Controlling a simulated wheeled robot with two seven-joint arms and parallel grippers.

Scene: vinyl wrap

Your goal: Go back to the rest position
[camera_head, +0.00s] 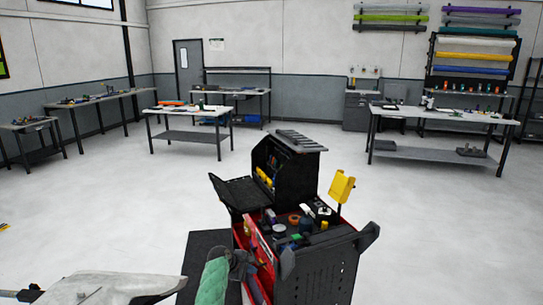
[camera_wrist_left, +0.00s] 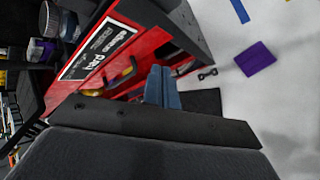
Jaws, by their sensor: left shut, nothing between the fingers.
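My left gripper (camera_wrist_left: 161,82) shows in the left wrist view as two blue-grey fingers side by side, shut with nothing between them. They point toward the red side of the tool cart, above the floor; I cannot tell whether they touch anything. In the head view a pale link of my left arm comes in at the bottom left, close to the cart. My right gripper is in neither view.
The tool cart (camera_head: 318,275), black and red with tools on top, stands close in front. A green object (camera_head: 213,283) is at its left side. A purple square (camera_wrist_left: 255,59) lies on the floor. Workbenches (camera_head: 190,109) stand far back, with open floor between.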

